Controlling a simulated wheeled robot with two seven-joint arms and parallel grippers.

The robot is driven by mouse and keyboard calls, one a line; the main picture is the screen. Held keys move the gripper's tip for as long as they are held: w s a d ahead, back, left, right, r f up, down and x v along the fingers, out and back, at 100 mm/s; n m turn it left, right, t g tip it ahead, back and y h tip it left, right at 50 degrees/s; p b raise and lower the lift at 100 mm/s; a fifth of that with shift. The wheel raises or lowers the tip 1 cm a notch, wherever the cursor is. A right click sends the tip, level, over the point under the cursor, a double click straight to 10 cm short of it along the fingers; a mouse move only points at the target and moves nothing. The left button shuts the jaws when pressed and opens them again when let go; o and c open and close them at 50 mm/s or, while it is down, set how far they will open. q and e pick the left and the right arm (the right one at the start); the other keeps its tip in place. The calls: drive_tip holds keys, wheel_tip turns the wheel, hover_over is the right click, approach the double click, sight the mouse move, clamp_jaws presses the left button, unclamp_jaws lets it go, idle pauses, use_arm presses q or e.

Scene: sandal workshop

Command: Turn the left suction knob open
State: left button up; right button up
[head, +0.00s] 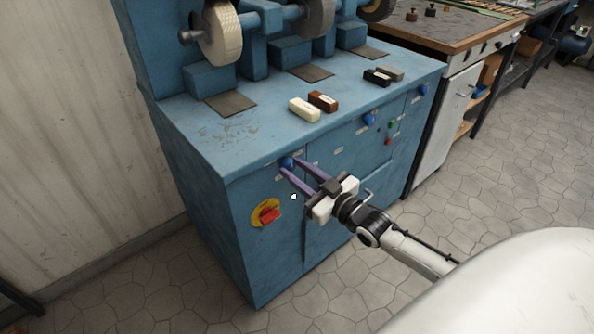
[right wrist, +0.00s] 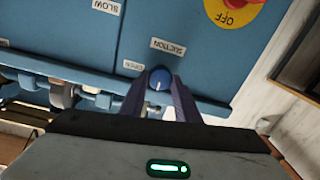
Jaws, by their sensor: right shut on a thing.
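The left suction knob (head: 286,162) is a small round blue knob on the front of the blue machine cabinet, near its left end and just under the top edge. In the right wrist view the knob (right wrist: 159,77) has a thin white pointer line, with "SUCTION" and "OPEN" labels beside it. My right gripper (head: 289,166) has its two purple fingers at the knob, one on each side, and is shut on it. The fingers (right wrist: 160,88) hide part of the knob's sides in the wrist view. My left gripper is in neither view.
A yellow and red rotary switch (head: 267,213) sits below the knob. More blue knobs, one in the middle (head: 368,120) and one at right (head: 423,89), are on the same front. Polishing bars (head: 304,109) lie on the cabinet top. The tiled floor in front is clear.

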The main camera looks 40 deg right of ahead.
drive_tip(key=shift+m, duration=0.4)
drive_tip(key=m+p, duration=0.1)
drive_tip(key=m, duration=0.2)
drive_tip(key=shift+m, duration=0.3)
drive_tip(key=m, duration=0.4)
drive_tip(key=shift+m, duration=0.3)
drive_tip(key=m, duration=0.4)
drive_tip(key=shift+f+m+t+h, duration=0.15)
drive_tip(key=shift+m+t+h, duration=0.15)
drive_tip(key=shift+m, duration=0.1)
drive_tip(key=shift+m+b, duration=0.4)
drive_tip(key=shift+m, duration=1.9)
drive_tip(key=o, duration=1)
drive_tip(key=shift+o, duration=0.2)
